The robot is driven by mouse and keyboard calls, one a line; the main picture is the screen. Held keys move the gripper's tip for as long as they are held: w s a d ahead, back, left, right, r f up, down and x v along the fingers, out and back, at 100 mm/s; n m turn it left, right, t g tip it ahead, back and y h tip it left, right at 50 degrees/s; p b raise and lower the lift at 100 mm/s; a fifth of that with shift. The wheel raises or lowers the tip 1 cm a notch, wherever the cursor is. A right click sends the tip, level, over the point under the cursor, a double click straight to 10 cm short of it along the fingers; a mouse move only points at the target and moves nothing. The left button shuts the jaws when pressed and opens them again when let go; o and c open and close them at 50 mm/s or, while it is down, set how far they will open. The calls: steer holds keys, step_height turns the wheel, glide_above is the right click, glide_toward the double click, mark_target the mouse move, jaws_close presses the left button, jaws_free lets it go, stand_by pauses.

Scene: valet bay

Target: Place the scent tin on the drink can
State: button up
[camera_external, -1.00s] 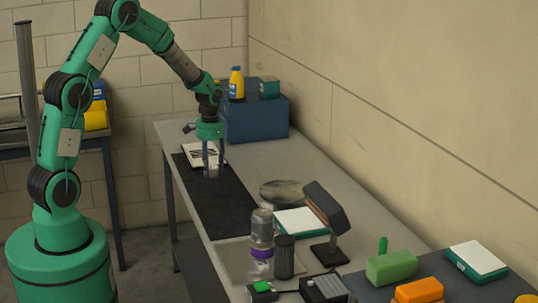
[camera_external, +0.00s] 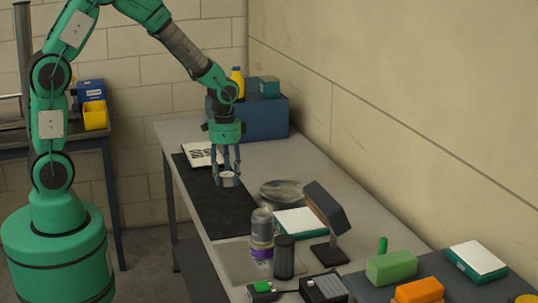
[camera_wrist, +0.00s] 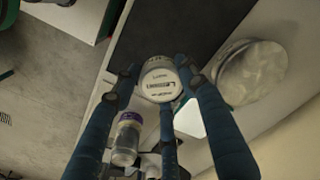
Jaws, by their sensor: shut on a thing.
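My gripper (camera_external: 228,172) points down over the black mat and is shut on a small round tin with a pale, lettered lid (camera_external: 229,180). The tin also shows between the fingers in the wrist view (camera_wrist: 160,85) and looks level. A tall upright cylinder (camera_external: 261,235) with a grey top and a purple band stands nearer the camera, apart from the gripper; it also shows in the wrist view (camera_wrist: 127,138). It may be the drink can, but I cannot tell for certain. Nothing is seen resting on its top.
A dark cylinder (camera_external: 284,257) stands right beside the purple-banded one. A dark lamp-like stand (camera_external: 328,215), a white-topped box (camera_external: 298,222) and a round grey disc (camera_external: 282,191) are close by. A printed sheet (camera_external: 199,154) lies at the mat's (camera_external: 217,212) far end.

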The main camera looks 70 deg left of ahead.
steer(key=s+d+r+m+p, duration=0.3)
steer(key=s+d, duration=0.3)
steer(key=d, duration=0.4)
steer(key=s+d+r+m+p, duration=0.3)
steer(key=s+d+m, duration=0.1)
steer(key=d, duration=0.6)
steer(key=shift+s+d+r, duration=0.3)
steer(key=shift+s+d, duration=0.05)
steer(key=shift+s, duration=0.55)
steer(key=shift+w, duration=0.1)
glide_above(263, 212)
steer(key=shift+a+f+p, duration=0.15)
steer(key=shift+f+p, duration=0.3)
steer(key=shift+f, duration=0.3)
steer(key=shift+f, duration=1.75)
steer(key=shift+f, duration=0.1)
